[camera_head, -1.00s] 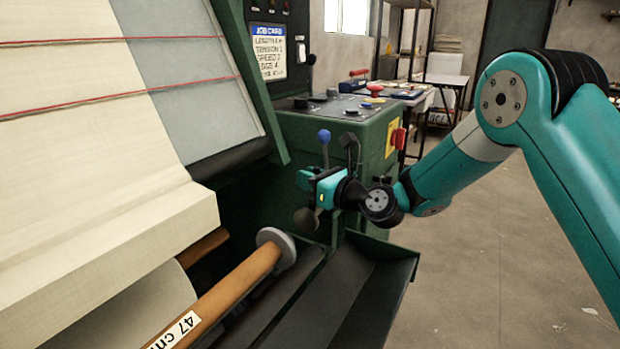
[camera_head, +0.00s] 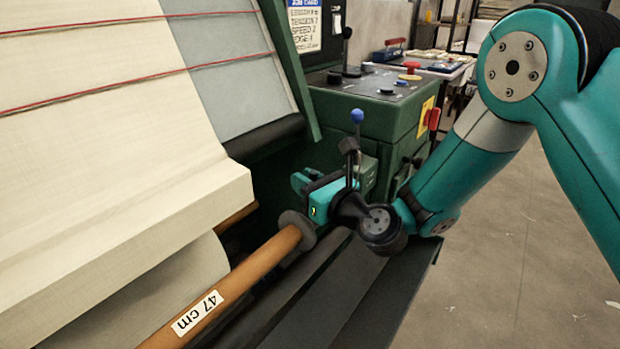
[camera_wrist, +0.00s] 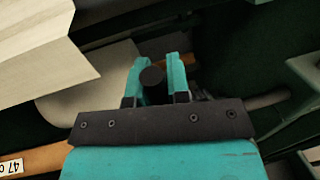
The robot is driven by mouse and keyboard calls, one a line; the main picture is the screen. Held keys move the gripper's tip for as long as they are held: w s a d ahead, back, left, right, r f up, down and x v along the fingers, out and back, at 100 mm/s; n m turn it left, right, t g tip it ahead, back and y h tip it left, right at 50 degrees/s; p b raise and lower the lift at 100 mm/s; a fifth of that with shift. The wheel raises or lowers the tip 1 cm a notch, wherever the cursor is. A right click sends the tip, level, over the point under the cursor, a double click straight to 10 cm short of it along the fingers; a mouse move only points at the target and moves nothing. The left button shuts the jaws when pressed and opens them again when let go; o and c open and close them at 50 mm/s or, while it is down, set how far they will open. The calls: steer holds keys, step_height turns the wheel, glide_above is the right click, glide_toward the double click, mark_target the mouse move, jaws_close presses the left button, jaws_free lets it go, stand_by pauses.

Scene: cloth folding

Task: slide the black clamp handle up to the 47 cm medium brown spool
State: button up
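The medium brown spool (camera_head: 255,268) with the white "47 cm" label lies slanting at lower centre of the head view. A grey-brown round end piece (camera_head: 300,224) sits at its upper right end. The spool's labelled part also shows at the lower left of the wrist view (camera_wrist: 45,157). My gripper (camera_head: 303,181) is just above and right of that end. In the wrist view the round black clamp handle (camera_wrist: 152,77) is between my two teal fingers (camera_wrist: 159,75), which look shut on it. In the head view my gripper hides the handle. Whether clamp and spool touch is hard to tell.
A green machine with a control box (camera_head: 385,100) stands behind my gripper. A blue-knobbed lever (camera_head: 357,116) rises close behind my wrist. Cream cloth (camera_head: 110,150) covers the left side. A dark trough (camera_head: 345,300) runs below my arm. Open floor lies to the right.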

steer(key=o, duration=0.4)
steer(key=shift+s+a, duration=0.15)
steer(key=shift+s, duration=0.05)
steer(key=shift+s+d+f+b, duration=0.3)
steer(key=shift+d+b, duration=0.25)
steer(key=shift+b, duration=0.4)
steer(key=b+v, duration=0.5)
steer(key=b, duration=0.1)
steer(key=b+v, duration=0.5)
steer(key=b, duration=0.1)
steer(key=b+v, duration=0.6)
steer(key=shift+s+r, duration=0.15)
steer(key=shift+r, duration=0.2)
